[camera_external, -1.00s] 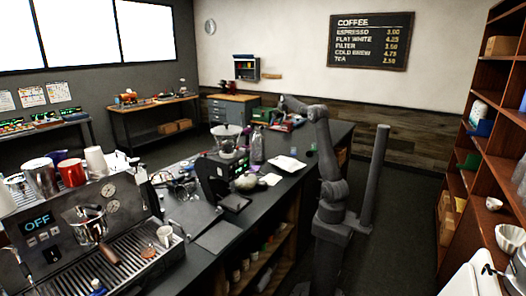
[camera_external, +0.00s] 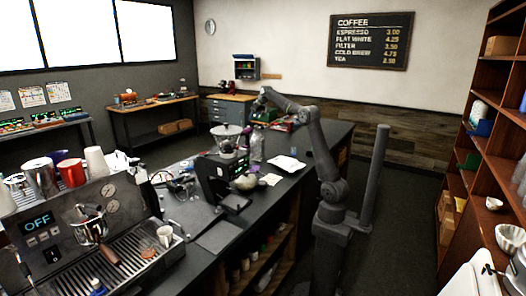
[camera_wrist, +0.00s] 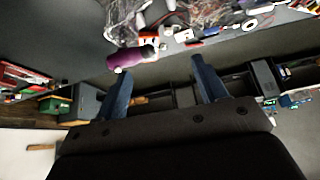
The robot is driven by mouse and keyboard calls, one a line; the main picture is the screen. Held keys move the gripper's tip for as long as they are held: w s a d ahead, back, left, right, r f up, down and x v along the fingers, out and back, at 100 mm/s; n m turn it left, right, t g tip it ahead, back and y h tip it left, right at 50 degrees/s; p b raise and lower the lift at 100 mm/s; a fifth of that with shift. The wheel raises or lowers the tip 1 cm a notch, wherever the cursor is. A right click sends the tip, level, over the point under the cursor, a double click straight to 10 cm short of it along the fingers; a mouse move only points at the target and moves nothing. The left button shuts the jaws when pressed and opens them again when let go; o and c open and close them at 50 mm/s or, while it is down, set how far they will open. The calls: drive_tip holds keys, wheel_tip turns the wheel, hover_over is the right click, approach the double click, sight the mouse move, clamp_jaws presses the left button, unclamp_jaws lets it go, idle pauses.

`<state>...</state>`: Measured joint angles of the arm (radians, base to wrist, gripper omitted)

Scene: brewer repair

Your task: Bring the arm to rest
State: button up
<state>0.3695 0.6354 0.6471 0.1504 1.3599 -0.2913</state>
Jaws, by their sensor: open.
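My gripper shows in the wrist view (camera_wrist: 160,85) with two bluish fingers spread wide apart. Nothing is between them in their grip; the counter edge and the floor beyond show behind. In the external view my gripper (camera_external: 258,103) is at the end of my raised arm, above the far part of the dark counter (camera_external: 218,237). It is small there and its fingers are hard to make out.
A brewer with a clear top (camera_external: 228,140), a dark stand and a pale round item (camera_external: 246,182) stand on the counter. A purple bottle (camera_wrist: 132,57) lies near the counter edge. An espresso machine (camera_external: 85,235) is at front left. Shelves (camera_external: 480,150) line the right.

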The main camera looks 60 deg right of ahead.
drive_tip(key=w+a+r+n+y, duration=0.1)
drive_tip(key=w+a+r+n, duration=0.1)
drive_tip(key=a, duration=1.2)
drive_tip(key=shift+w+r, duration=0.2)
drive_tip(key=shift+r, duration=0.7)
drive_tip(key=shift+d, duration=0.1)
